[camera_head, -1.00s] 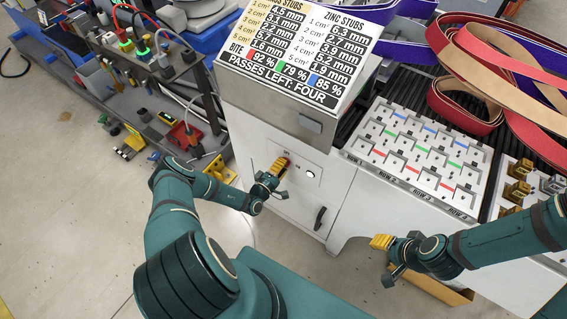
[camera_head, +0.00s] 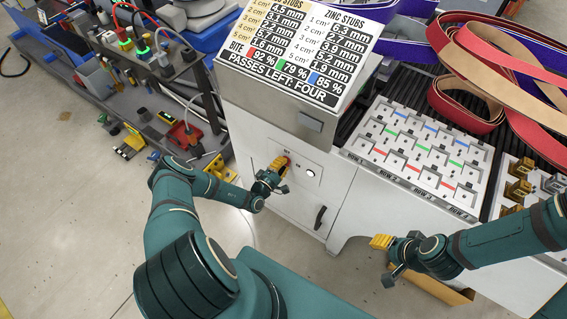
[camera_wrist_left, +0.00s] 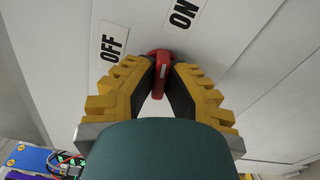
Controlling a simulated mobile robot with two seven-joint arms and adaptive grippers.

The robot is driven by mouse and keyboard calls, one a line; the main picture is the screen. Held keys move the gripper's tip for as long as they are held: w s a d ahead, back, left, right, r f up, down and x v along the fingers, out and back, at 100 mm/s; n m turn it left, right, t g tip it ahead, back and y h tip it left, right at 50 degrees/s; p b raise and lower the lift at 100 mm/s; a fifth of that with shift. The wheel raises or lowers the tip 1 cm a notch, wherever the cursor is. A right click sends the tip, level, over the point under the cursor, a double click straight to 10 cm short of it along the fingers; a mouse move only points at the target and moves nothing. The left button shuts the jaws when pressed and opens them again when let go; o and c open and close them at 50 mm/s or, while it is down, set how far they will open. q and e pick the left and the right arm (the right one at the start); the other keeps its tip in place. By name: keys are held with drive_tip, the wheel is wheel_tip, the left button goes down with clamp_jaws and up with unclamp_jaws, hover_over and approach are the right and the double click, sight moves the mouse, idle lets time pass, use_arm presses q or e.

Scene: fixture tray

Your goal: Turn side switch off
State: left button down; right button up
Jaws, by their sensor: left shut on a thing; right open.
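The side switch has a red handle (camera_wrist_left: 161,72) on the white machine front, between an OFF label (camera_wrist_left: 114,42) and an ON label (camera_wrist_left: 183,14) in the left wrist view. My left gripper (camera_wrist_left: 162,82) is shut on the red handle, with a yellow finger on each side of it. In the head view the left gripper (camera_head: 275,170) is against the machine panel and hides most of the red switch (camera_head: 283,160). My right gripper (camera_head: 381,242) is open and empty, in front of the machine at the right.
A round white button (camera_head: 311,172) sits right of the switch. A dark door handle (camera_head: 320,217) is below it. A tilted readout board (camera_head: 290,52) and a fixture tray (camera_head: 418,150) are above. A cluttered grey bench (camera_head: 150,110) stands left.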

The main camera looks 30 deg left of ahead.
use_arm(q)
drive_tip(key=n, duration=0.3)
drive_tip(key=n+b, duration=0.1)
drive_tip(key=n, duration=0.2)
drive_tip(key=shift+n+b, duration=0.4)
drive_tip(key=shift+n, duration=1.1)
drive_tip(key=shift+n+b, duration=0.4)
drive_tip(key=shift+n, duration=0.8)
drive_tip(key=n, duration=0.3)
drive_tip(key=shift+b, duration=0.35)
